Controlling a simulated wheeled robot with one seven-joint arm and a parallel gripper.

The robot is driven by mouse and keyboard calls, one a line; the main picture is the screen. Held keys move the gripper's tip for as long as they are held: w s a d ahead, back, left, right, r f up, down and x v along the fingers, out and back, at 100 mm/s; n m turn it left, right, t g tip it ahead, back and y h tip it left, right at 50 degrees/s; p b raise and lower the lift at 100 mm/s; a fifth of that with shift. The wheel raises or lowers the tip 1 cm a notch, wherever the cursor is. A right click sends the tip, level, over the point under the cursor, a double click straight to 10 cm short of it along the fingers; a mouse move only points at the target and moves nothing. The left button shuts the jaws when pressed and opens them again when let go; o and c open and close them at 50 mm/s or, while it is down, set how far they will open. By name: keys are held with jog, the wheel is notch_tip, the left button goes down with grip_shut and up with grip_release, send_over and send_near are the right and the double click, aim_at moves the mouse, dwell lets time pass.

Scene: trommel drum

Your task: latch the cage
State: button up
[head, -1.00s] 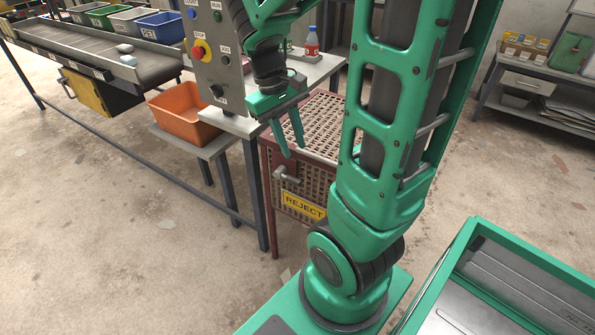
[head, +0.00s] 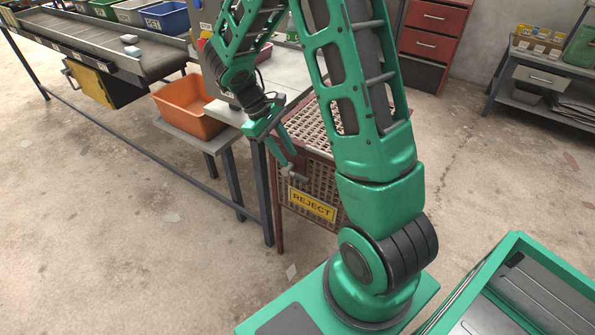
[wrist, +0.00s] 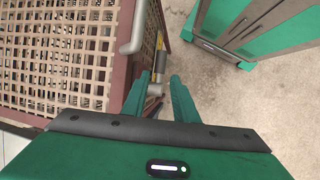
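The reject cage (head: 318,185) is a dark red frame with beige mesh and a yellow REJECT sign (head: 312,204). Its mesh fills the left of the wrist view (wrist: 65,50). A grey latch handle (head: 294,173) sticks out at the cage's front left upper edge. In the wrist view a bent grey bar (wrist: 137,28) runs along the cage edge. My gripper (head: 290,157) is open at the latch handle, pointing down. In the wrist view its two green fingers (wrist: 160,92) stand apart, with a grey piece showing between them; contact cannot be told.
An orange bin (head: 188,108) on a low stand and a table leg (head: 259,190) are left of the cage. The conveyor (head: 100,50) runs at the back left. A red drawer cabinet (head: 432,45) stands behind. Open concrete floor lies front left and right.

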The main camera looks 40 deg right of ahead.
aim_at(299, 174)
jog(key=x, duration=0.8)
jog(key=shift+f, duration=0.25)
jog(key=shift+d, duration=0.15)
grip_shut()
